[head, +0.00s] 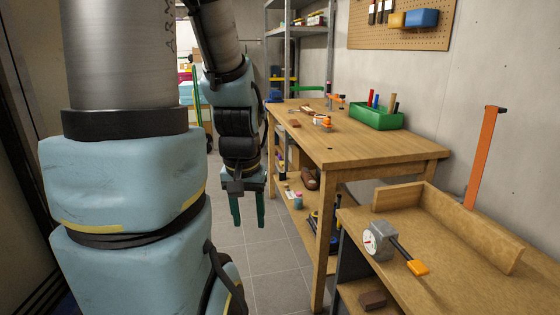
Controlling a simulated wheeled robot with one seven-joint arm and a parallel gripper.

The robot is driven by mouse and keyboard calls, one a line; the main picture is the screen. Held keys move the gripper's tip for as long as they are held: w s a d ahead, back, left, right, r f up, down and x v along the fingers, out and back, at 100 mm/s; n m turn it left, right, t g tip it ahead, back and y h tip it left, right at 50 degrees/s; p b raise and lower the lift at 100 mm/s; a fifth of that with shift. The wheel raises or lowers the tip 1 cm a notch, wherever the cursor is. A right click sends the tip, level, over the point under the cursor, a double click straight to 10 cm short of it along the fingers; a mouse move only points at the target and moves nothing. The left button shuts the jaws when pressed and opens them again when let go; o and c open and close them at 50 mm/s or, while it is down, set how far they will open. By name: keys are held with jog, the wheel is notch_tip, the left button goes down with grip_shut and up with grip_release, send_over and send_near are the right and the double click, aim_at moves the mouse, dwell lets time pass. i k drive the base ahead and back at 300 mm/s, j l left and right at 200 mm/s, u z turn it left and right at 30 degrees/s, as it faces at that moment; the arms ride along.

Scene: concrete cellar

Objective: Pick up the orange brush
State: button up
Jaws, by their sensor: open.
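My gripper (248,212) hangs pointing down over the floor, left of the wooden workbench (350,142). Its two green fingers are apart with nothing between them. I cannot identify the orange brush for certain. Small orange items (323,121) lie on the workbench top, too small to make out, with more orange (336,101) behind them. A tool with a black handle and an orange end (417,268) lies on the nearer bench (465,285), beside a grey block with a round dial (379,241). My gripper is well apart from all of these.
A green box (376,117) with several tools stands on the workbench. A tall orange bar (484,155) stands against the wall. The workbench's lower shelf (300,212) holds several things. A metal shelf (299,32) stands behind. Tiled floor (262,265) is clear below my gripper.

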aim_at(327, 126)
jog(key=i+u, duration=0.35)
jog(key=i, duration=1.5)
jog(key=i+j+z, duration=0.15)
jog(key=i+z, duration=0.35)
jog(key=i, duration=0.15)
jog(key=i+j+z, duration=1)
jog(key=i, duration=0.1)
